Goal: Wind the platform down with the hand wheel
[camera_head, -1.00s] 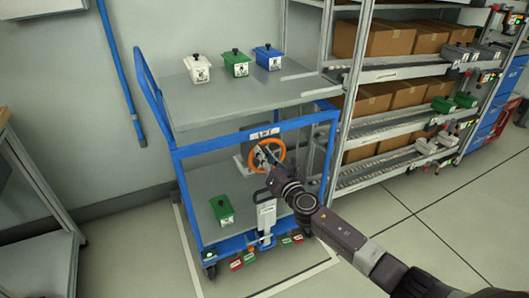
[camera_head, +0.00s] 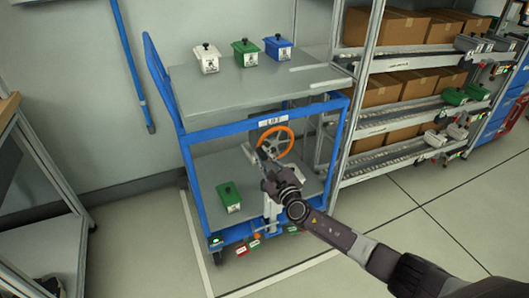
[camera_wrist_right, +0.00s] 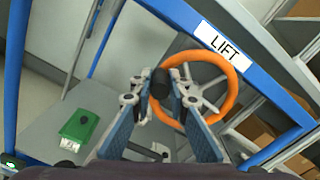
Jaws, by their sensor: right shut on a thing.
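The orange hand wheel (camera_head: 291,137) is on the blue lift cart, under a "LIFT" label (camera_head: 272,121). In the right wrist view the wheel's orange rim (camera_wrist_right: 236,92) fills the centre right, with grey spokes inside it. My right gripper (camera_head: 263,156) is at the lower left of the wheel. In the wrist view its two fingers (camera_wrist_right: 160,92) are shut on the wheel's black handle (camera_wrist_right: 160,82), at the rim's left side. The grey platform (camera_head: 240,99) is the cart's upper deck, above the wheel. My left gripper is not in view.
White (camera_head: 207,61), green (camera_head: 245,55) and blue (camera_head: 278,50) lidded boxes stand on the platform. Another green box (camera_head: 229,197) is on the lower deck. A rack with cardboard boxes (camera_head: 372,93) stands close at the right. Open floor lies in front.

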